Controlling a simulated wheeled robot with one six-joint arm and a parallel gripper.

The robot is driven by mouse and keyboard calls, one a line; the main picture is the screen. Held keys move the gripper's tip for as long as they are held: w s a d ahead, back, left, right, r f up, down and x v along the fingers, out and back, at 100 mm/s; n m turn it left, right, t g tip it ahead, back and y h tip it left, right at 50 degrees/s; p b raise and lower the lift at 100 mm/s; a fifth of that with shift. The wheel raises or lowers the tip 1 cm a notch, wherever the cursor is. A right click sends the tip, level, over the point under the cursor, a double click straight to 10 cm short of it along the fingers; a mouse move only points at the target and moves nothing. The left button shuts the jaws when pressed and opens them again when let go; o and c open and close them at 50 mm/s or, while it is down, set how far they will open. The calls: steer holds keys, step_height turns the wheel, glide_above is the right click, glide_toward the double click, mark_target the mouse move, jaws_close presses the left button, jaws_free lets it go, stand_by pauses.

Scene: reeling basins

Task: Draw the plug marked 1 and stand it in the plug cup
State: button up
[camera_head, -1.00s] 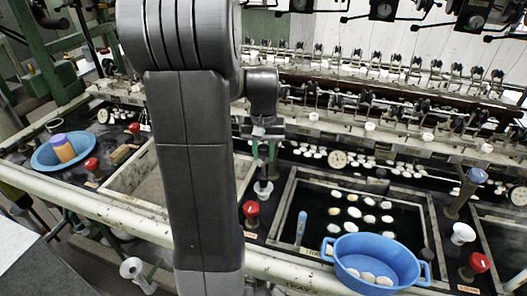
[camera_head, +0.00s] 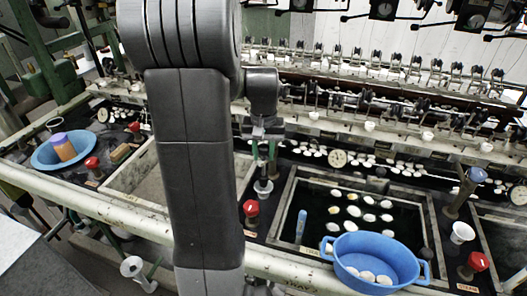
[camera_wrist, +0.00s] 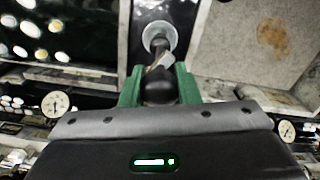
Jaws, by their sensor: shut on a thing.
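My gripper (camera_head: 264,160) is at the strip between the two middle basins, pointing down. In the wrist view its green fingers (camera_wrist: 160,88) are shut on the dark round head of a plug (camera_wrist: 161,92). A small pale tag (camera_wrist: 162,61) hangs on the plug; its mark is not readable. Beyond the tag, the dark shaft runs to a pale cup (camera_wrist: 159,33). The cup also shows under the fingers in the head view (camera_head: 263,188). The plug's lower end lines up with the cup's mouth; I cannot tell how deep it sits.
A dark basin with floating cocoons (camera_head: 291,190) lies to the right, a pale stained basin (camera_wrist: 270,40) to the left. A red knob (camera_head: 251,208) stands close by. A blue basket (camera_head: 345,252) sits at the front. A white cup (camera_head: 462,232) stands farther right.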

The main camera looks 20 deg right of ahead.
steer(key=shift+f, duration=0.1)
steer(key=shift+f+b, duration=0.4)
steer(key=shift+f, duration=0.45)
steer(key=shift+f+b, duration=0.45)
steer(key=shift+f, duration=0.05)
steer(key=shift+f+b, duration=0.5)
steer(key=shift+f, duration=0.25)
stand_by(0.8)
steer(key=o, duration=0.9)
step_height(320, 180, up, 14)
steer(key=shift+f, duration=0.1)
